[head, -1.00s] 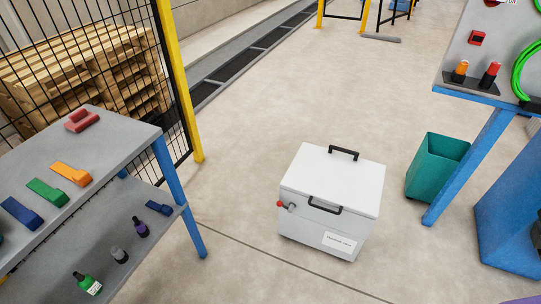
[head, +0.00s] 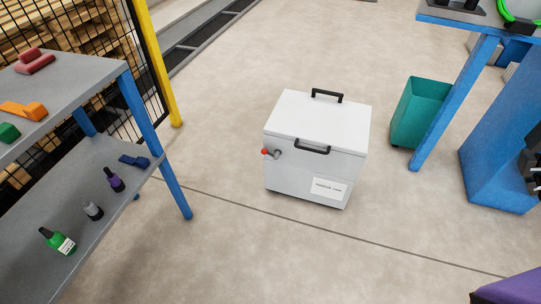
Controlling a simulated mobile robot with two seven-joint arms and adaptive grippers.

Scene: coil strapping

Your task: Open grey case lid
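The case (head: 300,178) stands upright on the floor near the middle of the head view and looks pale grey to white. Its lid (head: 318,118) lies flat and shut on top. A black handle (head: 312,149) sits at the lid's front edge, and another black handle (head: 327,94) is at the far edge. A small grey lever with a red knob (head: 265,152) is on the front, near the left corner. A white label (head: 329,188) is on the lower front. Neither of my grippers is in view.
A grey two-level bench (head: 75,92) with blue legs, carrying coloured blocks and bottles, stands at the left. A teal bin (head: 420,112) and a blue-legged table (head: 445,92) are at the right. A purple object (head: 508,289) shows at the lower right corner. Floor around the case is clear.

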